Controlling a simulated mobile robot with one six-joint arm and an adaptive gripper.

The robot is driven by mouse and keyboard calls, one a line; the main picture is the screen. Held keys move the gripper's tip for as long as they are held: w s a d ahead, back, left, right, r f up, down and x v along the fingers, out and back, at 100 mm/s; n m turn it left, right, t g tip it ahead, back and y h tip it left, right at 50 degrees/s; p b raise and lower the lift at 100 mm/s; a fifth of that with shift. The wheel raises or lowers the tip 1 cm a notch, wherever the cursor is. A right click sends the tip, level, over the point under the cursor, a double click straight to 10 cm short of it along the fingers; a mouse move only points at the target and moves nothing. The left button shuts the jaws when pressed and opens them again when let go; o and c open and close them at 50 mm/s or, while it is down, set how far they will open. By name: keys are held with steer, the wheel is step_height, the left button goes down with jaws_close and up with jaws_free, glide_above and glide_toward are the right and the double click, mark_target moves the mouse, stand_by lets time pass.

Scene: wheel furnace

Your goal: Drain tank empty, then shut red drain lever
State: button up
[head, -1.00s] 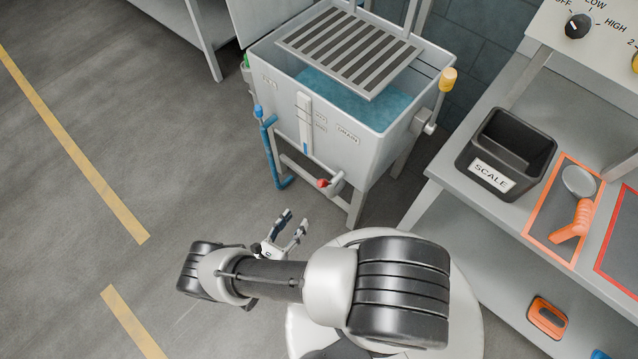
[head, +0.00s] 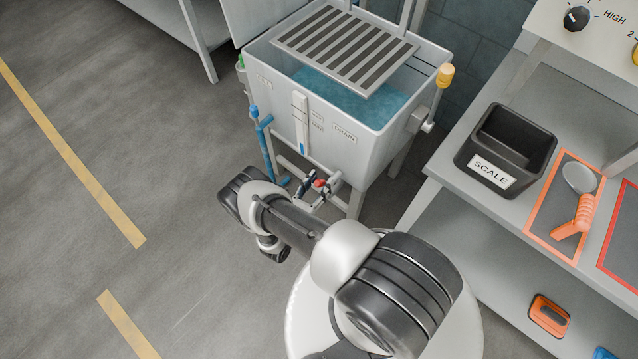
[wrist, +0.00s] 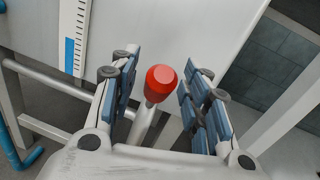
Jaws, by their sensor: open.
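The tank (head: 342,142) is a grey box with blue water inside, below a raised slatted rack (head: 345,48). A level gauge (head: 301,122) on its front shows blue only near the bottom; it also shows in the wrist view (wrist: 75,35). The red-knobbed drain lever (head: 319,183) sits low on the front, under the DRAIN label (head: 345,134). In the wrist view the red knob (wrist: 161,80) lies between the fingers of my gripper (wrist: 158,95), with gaps on both sides. My gripper is open around the knob and also shows in the head view (head: 318,190).
A blue pipe (head: 267,150) runs down the tank's left front. A yellow-knobbed lever (head: 445,76) stands at its right corner. A bench at right holds a black SCALE bin (head: 508,148) and an orange-handled scoop (head: 583,205). The floor at left is clear.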

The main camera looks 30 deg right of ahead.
steer(key=shift+c, duration=0.6)
jaws_close()
